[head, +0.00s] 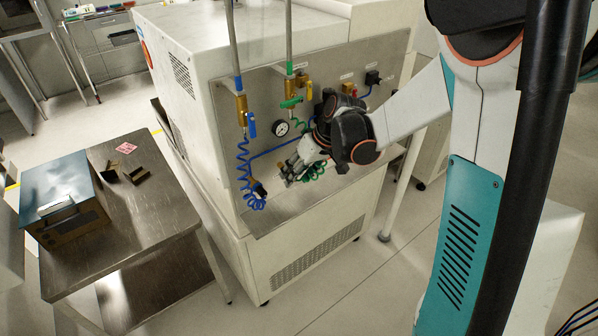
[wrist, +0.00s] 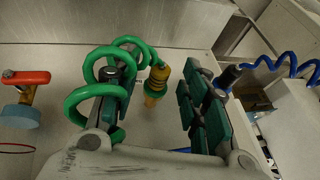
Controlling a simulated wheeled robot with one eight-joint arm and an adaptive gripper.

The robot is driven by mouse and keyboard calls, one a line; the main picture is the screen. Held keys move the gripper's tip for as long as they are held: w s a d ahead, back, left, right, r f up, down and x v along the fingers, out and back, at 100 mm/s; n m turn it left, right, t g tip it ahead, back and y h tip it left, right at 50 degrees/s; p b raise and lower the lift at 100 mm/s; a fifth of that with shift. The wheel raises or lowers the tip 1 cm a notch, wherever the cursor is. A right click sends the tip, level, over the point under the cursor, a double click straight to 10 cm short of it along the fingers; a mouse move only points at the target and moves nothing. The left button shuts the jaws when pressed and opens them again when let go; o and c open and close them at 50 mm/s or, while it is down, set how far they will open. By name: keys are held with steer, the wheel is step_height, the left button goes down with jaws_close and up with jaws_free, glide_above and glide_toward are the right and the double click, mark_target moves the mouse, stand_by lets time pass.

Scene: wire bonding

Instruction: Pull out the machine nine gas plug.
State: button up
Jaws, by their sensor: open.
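A brass plug (wrist: 160,75) with a green coiled hose (wrist: 82,95) shows in the wrist view, on the machine's pale panel. I take it for the gas plug; no machine number is readable. My gripper (wrist: 155,105) is open, with the plug in the gap between its two fingers, farther off toward the panel. I cannot tell whether either finger touches it. Loops of the hose overlap the left finger in the picture. In the head view my gripper (head: 292,170) is at the lower front of the panel, beside the green hose (head: 315,171), and hides the plug.
The white machine (head: 180,35) carries a blue valve (head: 251,125), a green valve (head: 291,103), a pressure gauge (head: 281,128) and a blue coiled hose (head: 245,160) left of my gripper. A red-handled valve (wrist: 25,78) shows in the wrist view. A steel table (head: 165,215) stands at the left.

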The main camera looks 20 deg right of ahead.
jaws_close()
steer(key=shift+s, duration=0.15)
steer(key=shift+s+d, duration=0.35)
steer(key=shift+s, duration=0.55)
steer(key=shift+s+d, duration=0.3)
steer(key=shift+s, duration=0.55)
